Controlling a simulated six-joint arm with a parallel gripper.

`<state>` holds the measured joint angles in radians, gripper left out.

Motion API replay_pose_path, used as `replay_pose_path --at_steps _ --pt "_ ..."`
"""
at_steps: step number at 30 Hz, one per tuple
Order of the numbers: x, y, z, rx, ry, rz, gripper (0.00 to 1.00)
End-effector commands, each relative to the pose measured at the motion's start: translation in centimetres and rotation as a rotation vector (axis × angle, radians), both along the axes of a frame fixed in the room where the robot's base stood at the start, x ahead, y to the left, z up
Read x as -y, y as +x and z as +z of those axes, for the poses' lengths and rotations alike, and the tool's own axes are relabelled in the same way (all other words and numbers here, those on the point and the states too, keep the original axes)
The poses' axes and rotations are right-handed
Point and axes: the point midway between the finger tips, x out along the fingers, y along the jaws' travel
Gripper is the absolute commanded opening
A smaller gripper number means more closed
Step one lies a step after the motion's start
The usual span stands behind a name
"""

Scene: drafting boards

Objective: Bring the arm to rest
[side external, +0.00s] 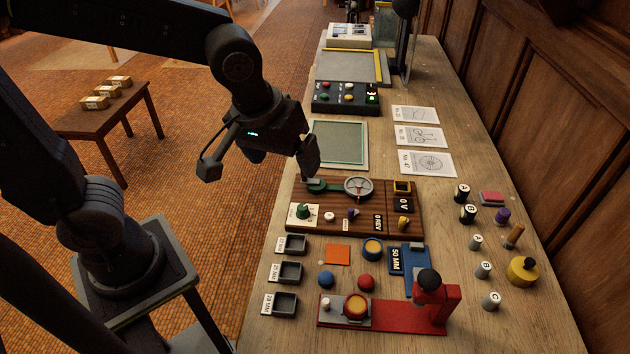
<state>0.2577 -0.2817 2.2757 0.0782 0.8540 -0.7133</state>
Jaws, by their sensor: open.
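My gripper (284,166) is open, with nothing seen between its fingers. It hangs from my bent arm at the left edge of the workbench (468,290), pointing down. One fingertip is close to the green part (318,185) at the back left of a dark wooden crank board (380,190). I cannot tell whether they touch. The board also carries a spoked metal wheel (358,187), several knobs and small displays reading "0 V" and "0 REV".
A red press (440,300) stands at the front, near small black trays (287,272). Behind the gripper are a green-faced board (338,143) and a button box (345,97). Cards (425,162) and several pegs line the right. A low table (98,122) stands left.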

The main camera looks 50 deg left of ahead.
Motion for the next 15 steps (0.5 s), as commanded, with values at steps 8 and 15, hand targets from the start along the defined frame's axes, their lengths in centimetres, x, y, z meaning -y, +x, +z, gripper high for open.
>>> replay_pose_path --at_steps 8,15 --pt "-5.2 -5.0 2.8 0.149 0.112 -0.269 0.92" --pt "-6.2 -6.7 3.0 0.191 0.173 -0.371 0.92"
